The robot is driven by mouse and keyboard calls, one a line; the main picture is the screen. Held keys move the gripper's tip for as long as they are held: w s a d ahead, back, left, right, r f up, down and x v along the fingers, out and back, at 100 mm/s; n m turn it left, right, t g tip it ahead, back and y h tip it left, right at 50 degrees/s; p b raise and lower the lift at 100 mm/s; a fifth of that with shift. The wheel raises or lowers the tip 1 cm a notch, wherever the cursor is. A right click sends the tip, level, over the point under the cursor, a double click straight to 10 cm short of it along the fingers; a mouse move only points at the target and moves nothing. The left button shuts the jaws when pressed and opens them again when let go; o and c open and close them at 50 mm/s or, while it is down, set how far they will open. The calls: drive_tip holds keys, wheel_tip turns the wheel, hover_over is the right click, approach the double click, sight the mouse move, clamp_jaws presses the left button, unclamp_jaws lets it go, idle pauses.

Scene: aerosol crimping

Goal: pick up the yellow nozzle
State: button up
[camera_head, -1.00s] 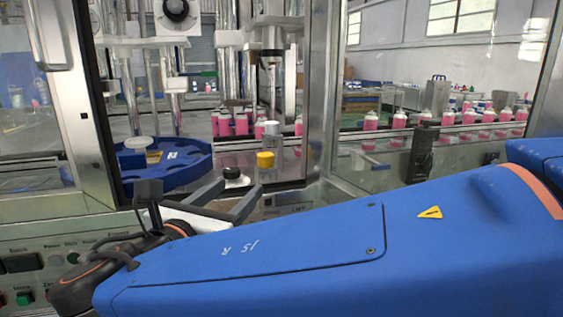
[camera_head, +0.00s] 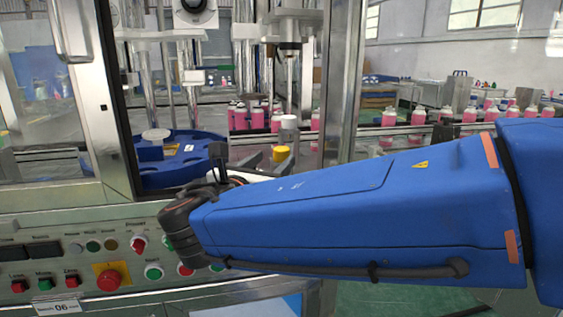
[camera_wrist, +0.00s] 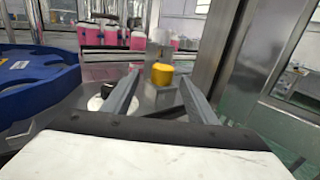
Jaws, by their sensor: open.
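The yellow nozzle (camera_head: 281,154) is a small round cap standing on the machine's metal deck. It also shows in the wrist view (camera_wrist: 162,75), ahead of and between my two fingers. My gripper (camera_wrist: 158,92) is open and empty, with the nozzle beyond its fingertips. In the head view my gripper (camera_head: 268,158) reaches into the machine opening, and its near part is partly hidden by my blue arm.
A white-and-black round cap (camera_wrist: 97,101) sits beside the left finger. A clear, white-topped cylinder (camera_head: 289,128) stands just behind the nozzle. A blue rotary plate (camera_head: 180,158) lies left. Pink cans (camera_head: 257,118) line up behind. A metal door post (camera_head: 340,90) stands right.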

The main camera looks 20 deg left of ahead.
sight(278, 156)
drive_tip(key=shift+w+d, duration=0.15)
drive_tip(key=shift+w, duration=1.2)
drive_tip(key=shift+w+d, duration=0.15)
drive_tip(key=shift+w, duration=1.2)
drive_tip(key=shift+c, duration=0.3)
drive_tip(key=c, duration=1.2)
drive_tip(key=shift+r, duration=0.1)
wheel_tip(278, 156, up, 10)
drive_tip(key=shift+f, duration=0.15)
